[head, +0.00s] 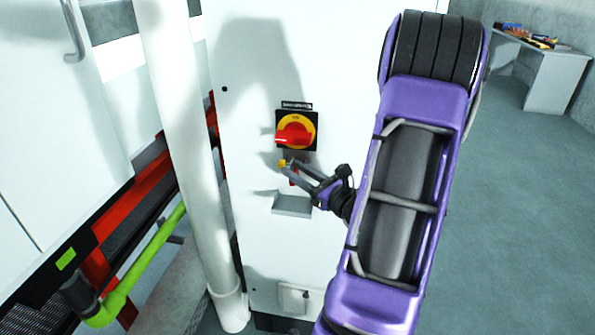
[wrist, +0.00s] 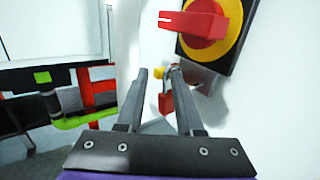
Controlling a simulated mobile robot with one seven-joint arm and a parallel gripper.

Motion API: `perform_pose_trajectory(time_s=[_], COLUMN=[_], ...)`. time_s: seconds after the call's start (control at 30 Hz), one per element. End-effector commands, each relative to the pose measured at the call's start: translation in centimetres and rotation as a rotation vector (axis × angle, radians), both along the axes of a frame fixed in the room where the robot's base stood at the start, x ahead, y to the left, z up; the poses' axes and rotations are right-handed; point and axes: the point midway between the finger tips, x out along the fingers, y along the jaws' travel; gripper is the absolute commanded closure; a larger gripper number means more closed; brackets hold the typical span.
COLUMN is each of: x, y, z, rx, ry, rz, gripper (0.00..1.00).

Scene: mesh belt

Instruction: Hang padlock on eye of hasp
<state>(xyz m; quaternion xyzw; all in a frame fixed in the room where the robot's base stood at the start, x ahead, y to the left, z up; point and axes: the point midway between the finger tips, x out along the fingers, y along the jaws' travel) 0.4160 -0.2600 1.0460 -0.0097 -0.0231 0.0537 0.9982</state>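My gripper (head: 285,166) reaches in from the right, with its tips just below the rotary switch on the white cabinet. In the wrist view my gripper (wrist: 160,72) has its two fingers apart. A small yellow piece (wrist: 157,73) shows between the fingertips; I cannot tell if they touch it. A red piece (wrist: 165,104) with a grey upper part hangs just below, partly behind the right finger. In the head view the yellow piece (head: 282,163) is at the fingertips, and the red piece (head: 293,177) is below them. I cannot tell which is padlock and which is hasp.
The red and yellow switch (head: 294,131) sits on the cabinet close above my gripper; its red handle (wrist: 194,24) shows in the wrist view. A small grey shelf (head: 292,204) juts out below. A white pipe (head: 187,140) stands at the left. Open floor lies at the right.

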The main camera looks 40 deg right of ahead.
Motion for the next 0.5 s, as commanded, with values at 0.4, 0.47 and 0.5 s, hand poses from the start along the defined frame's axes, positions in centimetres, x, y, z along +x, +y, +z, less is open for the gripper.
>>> perform_pose_trajectory(time_s=[0.4,0.47,0.5], x=[-5.2,-6.7,-7.7], y=[-0.9,-0.9,-1.0], z=[-1.9,-1.7,-1.6], rx=[0.019,0.015,0.013], ry=[0.043,0.036,0.032], rz=[-0.024,-0.02,-0.019], gripper=[0.56,0.56,0.56])
